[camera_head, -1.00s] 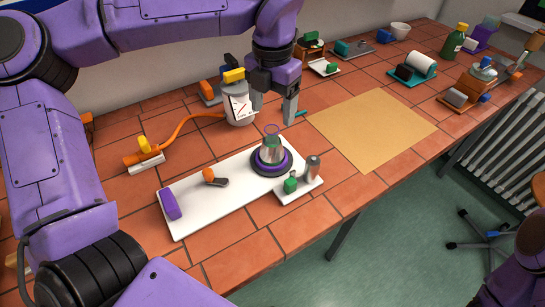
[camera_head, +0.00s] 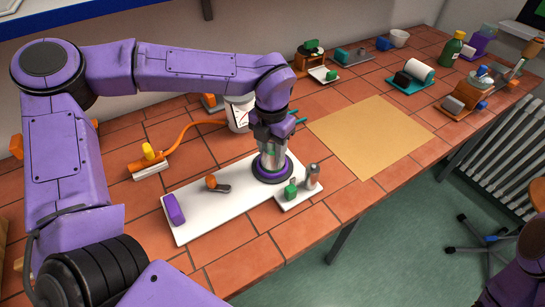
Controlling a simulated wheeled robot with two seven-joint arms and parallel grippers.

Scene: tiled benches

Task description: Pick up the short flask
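The short flask (camera_head: 273,159) is a clear and grey vessel standing upright on a round dark and purple base (camera_head: 272,174) on the white board. My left gripper (camera_head: 272,150) is directly above and around it, pointing down, with its fingers at the flask's upper part. The gripper hides the flask's top. I cannot tell whether the fingers touch or grip it. My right gripper is out of view; only a bit of that arm shows at the bottom right.
The long white board (camera_head: 205,218) also holds a purple block (camera_head: 174,208) and a small orange-and-dark item (camera_head: 216,185). A small white tray (camera_head: 298,197) with a green item and a silver cylinder (camera_head: 312,177) stands close to the right. A tan mat (camera_head: 370,135) is bare.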

